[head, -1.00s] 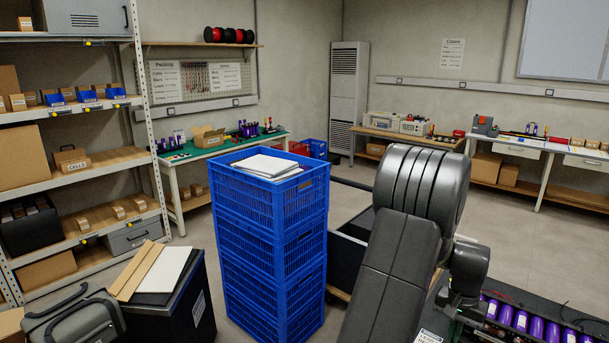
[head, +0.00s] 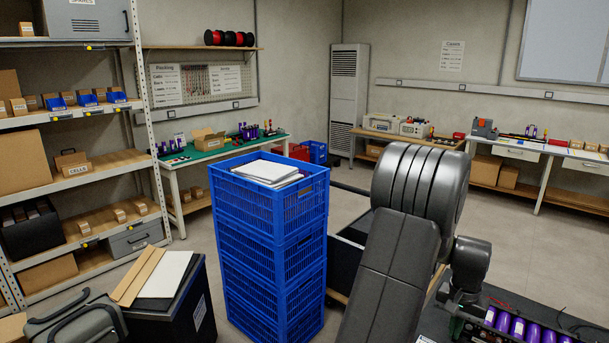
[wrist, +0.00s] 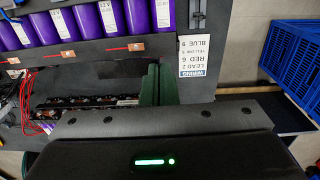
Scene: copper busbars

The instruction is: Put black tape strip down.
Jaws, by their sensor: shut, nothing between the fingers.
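My gripper (wrist: 158,84) shows in the wrist view as two dark green fingers set close together, shut with nothing seen between them. They stand over a black surface beside a dark slot-like patch (wrist: 118,69), which may be the black tape strip or a recess; I cannot tell which. The fingers are left of the printed wiring label (wrist: 194,56). In the head view my arm hides much of the work area, and I cannot make out the strip there.
Purple cells (wrist: 62,24) with copper pieces (wrist: 137,47) line the work area; red wires (wrist: 30,108) lie at its left. A blue crate (wrist: 292,60) is at the right. In the head view stacked blue crates (head: 268,250) stand left of my arm, beside a black bin (head: 180,325).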

